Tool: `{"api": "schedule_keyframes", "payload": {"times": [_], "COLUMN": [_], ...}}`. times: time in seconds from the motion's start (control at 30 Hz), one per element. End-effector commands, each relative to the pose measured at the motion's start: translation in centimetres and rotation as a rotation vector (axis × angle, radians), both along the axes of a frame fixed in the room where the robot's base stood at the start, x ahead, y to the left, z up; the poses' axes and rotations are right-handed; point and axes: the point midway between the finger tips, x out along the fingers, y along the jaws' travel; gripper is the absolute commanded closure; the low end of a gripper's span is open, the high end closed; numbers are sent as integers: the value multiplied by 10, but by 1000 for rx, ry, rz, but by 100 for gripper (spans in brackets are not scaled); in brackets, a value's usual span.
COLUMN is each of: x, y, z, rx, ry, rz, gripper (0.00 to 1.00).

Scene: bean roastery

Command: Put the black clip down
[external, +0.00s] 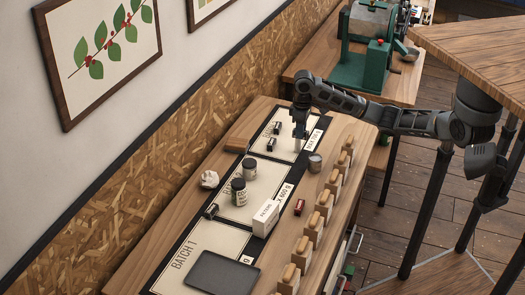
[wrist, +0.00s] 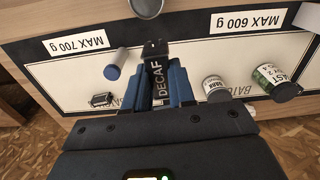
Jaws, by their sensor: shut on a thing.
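My gripper (external: 299,142) reaches down over the far panel of the dark mat (external: 280,155). In the wrist view its blue fingers (wrist: 158,85) are shut on a black clip (wrist: 156,72) with white DECAF lettering. The fingers cover the clip's sides, and I cannot tell whether it touches the mat. In the external view I cannot make out the held clip. Another small black object (wrist: 102,99) lies on the mat left of the fingers. In the external view two small black objects, one far (external: 277,127) and one nearer (external: 271,145), sit left of my gripper.
Two dark jars, one near (external: 238,191) and one far (external: 249,168), stand on the middle panel. A white box (external: 265,218), a metal tin (external: 315,162) and a row of wooden blocks (external: 313,228) line the right. A blue-grey cylinder (wrist: 115,66) is close left of the fingers.

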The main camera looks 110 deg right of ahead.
Motion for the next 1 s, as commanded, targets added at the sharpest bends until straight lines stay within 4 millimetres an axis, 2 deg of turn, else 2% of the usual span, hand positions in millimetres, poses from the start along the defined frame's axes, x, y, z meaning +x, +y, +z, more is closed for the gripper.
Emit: {"api": "schedule_keyframes", "payload": {"times": [0.2, 0.33, 0.73, 0.9, 1.0], "x": [-14, -9, 63, 82, 87], "y": [1, 5, 38, 47, 49], "z": [-30, -44, -92, -102, -106], "rx": [4, 2, 1, -1, -1], "ry": [1, 4, 5, 6, 5], "rz": [-49, -57, -55, -58, -59], "gripper": [100, 100, 100, 100, 100]}}
